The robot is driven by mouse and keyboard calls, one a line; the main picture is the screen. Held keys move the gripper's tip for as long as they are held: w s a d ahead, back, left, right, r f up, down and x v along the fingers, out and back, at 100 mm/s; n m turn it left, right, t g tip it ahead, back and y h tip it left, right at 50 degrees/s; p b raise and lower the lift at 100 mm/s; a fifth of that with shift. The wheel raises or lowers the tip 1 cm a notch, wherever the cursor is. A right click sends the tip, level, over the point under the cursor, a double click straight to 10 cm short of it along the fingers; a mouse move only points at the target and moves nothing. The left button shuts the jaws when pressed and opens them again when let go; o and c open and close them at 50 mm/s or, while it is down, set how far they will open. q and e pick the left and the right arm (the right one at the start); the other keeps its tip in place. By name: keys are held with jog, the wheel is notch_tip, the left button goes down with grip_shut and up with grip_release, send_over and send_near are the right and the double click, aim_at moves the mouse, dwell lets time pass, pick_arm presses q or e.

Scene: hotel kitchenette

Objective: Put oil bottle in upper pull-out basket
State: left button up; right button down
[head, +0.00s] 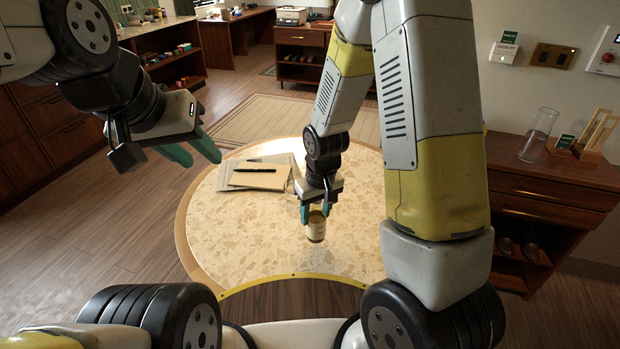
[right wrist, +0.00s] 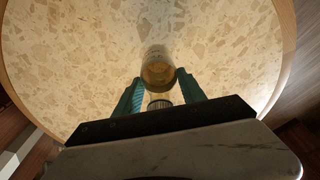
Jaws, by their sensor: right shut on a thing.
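A small bottle with amber contents and a pale label, which looks like the oil bottle (head: 316,228), is between the teal fingers of my right gripper (head: 317,208). In the right wrist view the bottle (right wrist: 158,72) points away from the shut fingers (right wrist: 160,92), over the round table. I cannot tell whether its bottom touches the tabletop. My left gripper (head: 198,153) is in the air at the left, its teal fingers apart and empty. I cannot make out a pull-out basket in either view.
The round speckled table (head: 240,240) carries a notepad with a pen (head: 260,172). A dark wooden cabinet (head: 555,195) at the right holds a glass cylinder (head: 538,135) and a wooden rack (head: 597,130) on top. Low shelves (head: 170,65) stand at the back left.

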jog(key=shift+w+d+f, duration=0.3)
jog(key=shift+w+f, duration=0.45)
jog(key=shift+w, duration=1.25)
jog(key=shift+w+d+f, duration=0.25)
jog(key=shift+w+f, duration=0.55)
jog(key=shift+w, duration=1.25)
jog(key=shift+w+d+f, duration=0.3)
jog(key=shift+w+f, duration=0.45)
jog(key=shift+w, duration=1.25)
jog(key=c, duration=0.7)
grip_release()
jog(key=shift+f, duration=0.15)
